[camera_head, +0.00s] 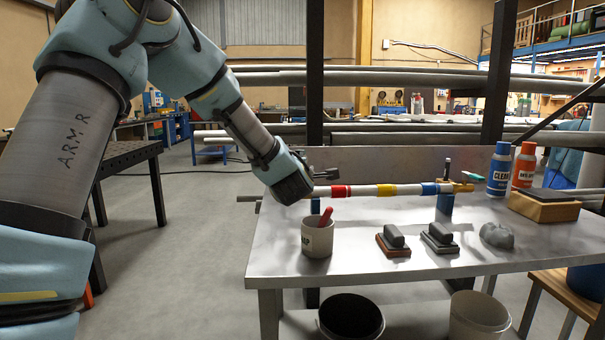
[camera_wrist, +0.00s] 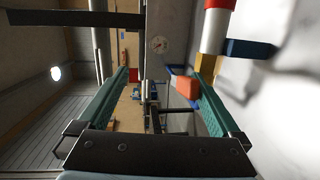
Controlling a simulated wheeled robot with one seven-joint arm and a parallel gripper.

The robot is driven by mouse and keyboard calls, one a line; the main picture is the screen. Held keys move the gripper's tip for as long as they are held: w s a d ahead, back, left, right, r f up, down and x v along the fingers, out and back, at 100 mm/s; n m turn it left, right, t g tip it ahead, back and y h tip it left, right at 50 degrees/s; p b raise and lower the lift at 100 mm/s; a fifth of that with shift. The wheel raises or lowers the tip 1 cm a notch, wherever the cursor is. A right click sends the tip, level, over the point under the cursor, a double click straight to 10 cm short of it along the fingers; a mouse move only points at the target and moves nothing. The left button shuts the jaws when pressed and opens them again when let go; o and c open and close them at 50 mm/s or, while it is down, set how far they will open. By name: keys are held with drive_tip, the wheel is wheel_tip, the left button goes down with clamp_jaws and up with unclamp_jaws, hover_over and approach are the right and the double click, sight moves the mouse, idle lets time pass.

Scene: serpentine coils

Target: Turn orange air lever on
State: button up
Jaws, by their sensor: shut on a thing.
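My gripper (camera_wrist: 163,65) reaches from the left over the bench's left end. In the wrist view its two green fingers stand apart, with an orange block (camera_wrist: 187,87), which looks like the air lever, between them against the right finger. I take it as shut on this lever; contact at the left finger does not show. In the head view my gripper (camera_head: 325,175) is small and dark, close above the left end of the white pipe (camera_head: 361,191) with red, yellow and blue bands. The lever cannot be made out there. A round gauge (camera_wrist: 157,43) shows beyond the fingers.
The metal bench (camera_head: 290,240) carries a cup (camera_head: 317,238) with a red handle, two brushes (camera_head: 392,241) (camera_head: 439,239), a grey lump (camera_head: 497,235), two bottles (camera_head: 500,168) (camera_head: 525,165) and a wooden block (camera_head: 544,207). Bins (camera_head: 351,318) stand below.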

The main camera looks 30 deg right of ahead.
drive_tip(key=shift+s+r, duration=0.15)
drive_tip(key=shift+r, duration=0.45)
drive_tip(key=shift+s+r, duration=0.15)
drive_tip(key=shift+r, duration=0.45)
drive_tip(key=shift+s+a+f+b, duration=0.2)
drive_tip(key=shift+s+a+b, duration=0.05)
drive_tip(key=shift+s+b, duration=0.15)
drive_tip(key=shift+f+b+v, duration=0.15)
drive_tip(key=shift+b+v, duration=0.15)
drive_tip(key=shift+v, duration=0.55)
drive_tip(key=shift+f+b+v, duration=0.2)
drive_tip(key=shift+b+v, duration=0.1)
drive_tip(key=shift+v, duration=0.55)
drive_tip(key=shift+s+a+r, duration=0.1)
drive_tip(key=shift+s+a, duration=0.35)
drive_tip(key=shift+s, duration=0.15)
drive_tip(key=shift+c, duration=0.9)
drive_tip(key=f+b+v, duration=0.1)
drive_tip(key=b+v, duration=0.1)
drive_tip(key=v, duration=0.4)
drive_tip(key=shift+s+a+f, duration=0.25)
drive_tip(key=shift+a+f, duration=0.05)
drive_tip(key=shift+a, duration=0.15)
drive_tip(key=shift+f, duration=0.1)
